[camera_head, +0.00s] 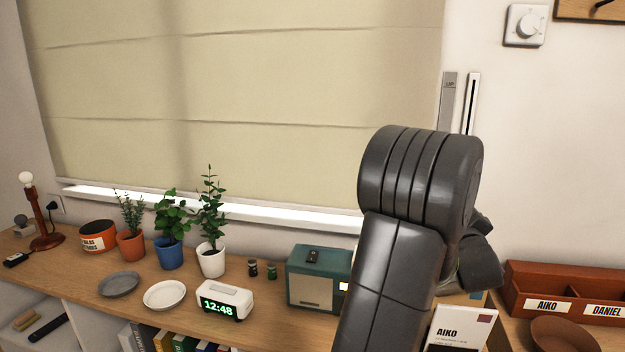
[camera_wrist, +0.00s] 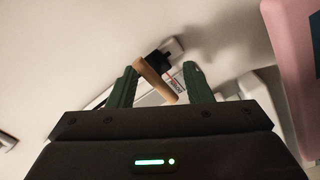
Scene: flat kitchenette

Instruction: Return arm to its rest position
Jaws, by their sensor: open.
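My gripper (camera_wrist: 161,68) shows in the wrist view with its two green fingers apart. A light wooden rod-like piece (camera_wrist: 156,82) appears between or beyond the fingers; I cannot tell its distance, and nothing shows the fingers closed on it. A dark block and a white labelled item lie behind it, partly hidden. In the head view my dark grey arm rises at the right of centre, bent at a rounded joint. My gripper's fingers do not show in that view.
The wooden counter (camera_head: 118,308) carries potted plants, plates, a clock (camera_head: 218,300) and a green radio (camera_head: 318,275) left of my arm. An orange-brown organiser (camera_head: 560,288) and an AIKO card (camera_head: 460,328) are at the right. A pink surface (camera_wrist: 297,60) edges the wrist view's right.

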